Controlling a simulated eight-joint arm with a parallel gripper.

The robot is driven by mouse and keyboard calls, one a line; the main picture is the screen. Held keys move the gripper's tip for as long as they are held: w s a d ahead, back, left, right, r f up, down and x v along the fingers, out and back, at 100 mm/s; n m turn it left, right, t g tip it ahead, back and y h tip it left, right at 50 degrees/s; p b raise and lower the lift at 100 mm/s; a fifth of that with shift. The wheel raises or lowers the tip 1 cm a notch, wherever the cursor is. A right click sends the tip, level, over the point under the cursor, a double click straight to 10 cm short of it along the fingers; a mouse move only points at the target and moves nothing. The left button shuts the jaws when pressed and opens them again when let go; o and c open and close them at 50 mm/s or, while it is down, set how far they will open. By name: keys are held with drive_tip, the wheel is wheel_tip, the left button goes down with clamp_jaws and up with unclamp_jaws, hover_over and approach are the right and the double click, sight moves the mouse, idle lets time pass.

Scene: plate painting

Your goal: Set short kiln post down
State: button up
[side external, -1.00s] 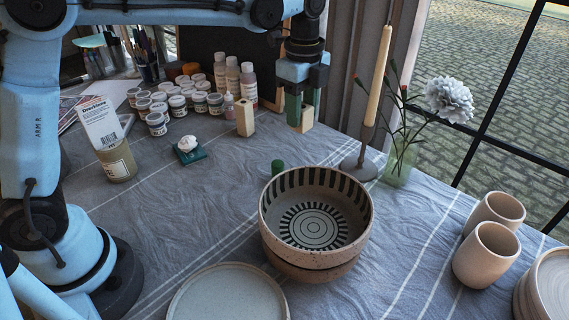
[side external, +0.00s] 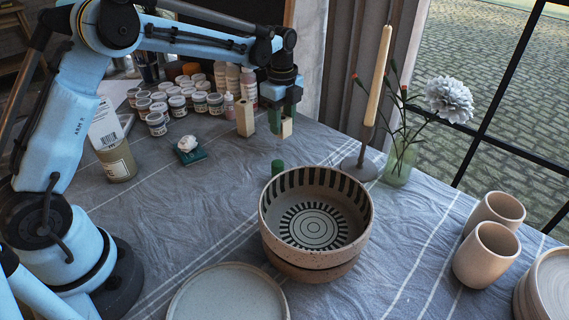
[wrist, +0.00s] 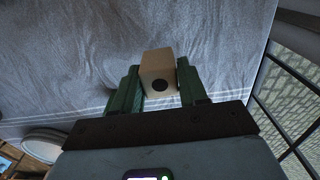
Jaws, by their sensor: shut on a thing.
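The short kiln post (side external: 286,128) is a pale beige block, upright between the jaws of my gripper (side external: 278,122). My gripper is shut on it, and the fingers hide part of the post. The post is close to the cloth; I cannot tell whether its foot touches it. In the wrist view the post (wrist: 158,66) shows a dark round hole in its end, between the green fingers of my gripper (wrist: 157,84). A second, taller pale post (side external: 245,118) stands on the table just to the left of my gripper, apart from it.
Paint jars (side external: 158,124) and bottles (side external: 248,82) stand behind to the left. A small green cylinder (side external: 277,167) and a striped bowl (side external: 316,255) are in front. A candle holder (side external: 359,168) and glass vase (side external: 398,165) stand to the right. Cloth left of the bowl is clear.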

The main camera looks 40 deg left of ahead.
drive_tip(key=shift+f, duration=2)
drive_tip(key=shift+f, duration=0.15)
drive_tip(key=o, duration=1.1)
